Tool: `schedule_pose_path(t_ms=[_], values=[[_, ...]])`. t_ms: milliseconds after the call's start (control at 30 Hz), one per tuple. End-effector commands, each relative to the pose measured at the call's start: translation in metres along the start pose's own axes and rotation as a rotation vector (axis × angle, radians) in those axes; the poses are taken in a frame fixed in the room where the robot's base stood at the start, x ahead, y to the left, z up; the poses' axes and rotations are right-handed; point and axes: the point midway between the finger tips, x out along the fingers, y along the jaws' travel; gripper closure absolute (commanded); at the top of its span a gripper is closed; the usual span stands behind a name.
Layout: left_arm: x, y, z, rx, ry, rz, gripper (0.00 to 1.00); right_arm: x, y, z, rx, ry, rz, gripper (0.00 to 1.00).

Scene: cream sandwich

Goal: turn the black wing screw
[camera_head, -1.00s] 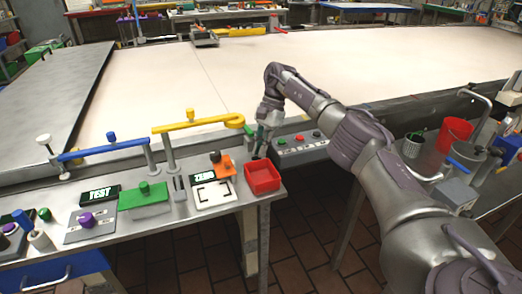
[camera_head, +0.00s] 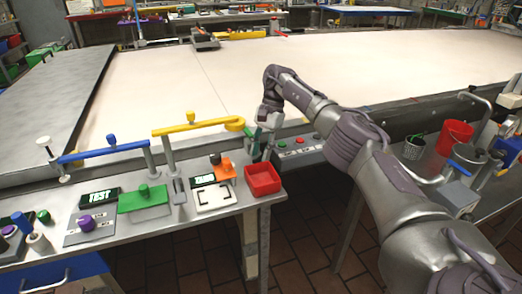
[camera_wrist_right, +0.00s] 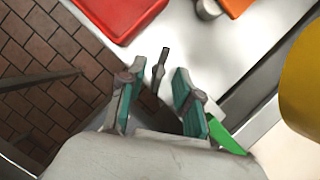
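A thin black upright piece that looks like the wing screw (camera_wrist_right: 160,66) stands on the pale bench top in the right wrist view. Its head appears edge-on between my right fingertips. My right gripper (camera_wrist_right: 155,82) is open, with its two teal-padded fingers apart on either side of the black piece. I see no clear contact. In the head view my right gripper (camera_head: 258,145) is at the bench's back right corner, just behind the red bin (camera_head: 263,180). The screw is small and hard to make out there. My left gripper is not in view.
The red bin also shows in the wrist view (camera_wrist_right: 118,14). Left of it are a black-knobbed orange piece (camera_head: 226,170) and a white framed pad (camera_head: 214,196). A yellow bar (camera_head: 196,125) rises behind. A button box (camera_head: 300,150) stands to the right.

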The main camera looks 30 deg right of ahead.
Motion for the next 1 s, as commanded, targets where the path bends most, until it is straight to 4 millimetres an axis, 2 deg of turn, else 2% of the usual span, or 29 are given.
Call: schedule_pose_path(t_ms=[133, 267, 500, 700, 1000], values=[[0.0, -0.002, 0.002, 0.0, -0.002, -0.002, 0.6, -0.001, 0.0, 0.001, 0.0, -0.001, 0.0, 0.67], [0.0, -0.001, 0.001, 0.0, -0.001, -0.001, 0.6, -0.013, -0.001, 0.006, -0.002, 0.0, -0.003, 0.67], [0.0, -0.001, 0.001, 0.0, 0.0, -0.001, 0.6, -0.057, -0.001, 0.023, 0.0, 0.001, -0.003, 0.67], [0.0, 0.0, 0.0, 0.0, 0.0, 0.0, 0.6, -0.084, -0.001, 0.035, 0.0, 0.0, -0.002, 0.67], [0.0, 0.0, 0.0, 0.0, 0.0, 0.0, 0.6, -0.093, 0.0, 0.038, 0.0, 0.0, 0.001, 0.67]])
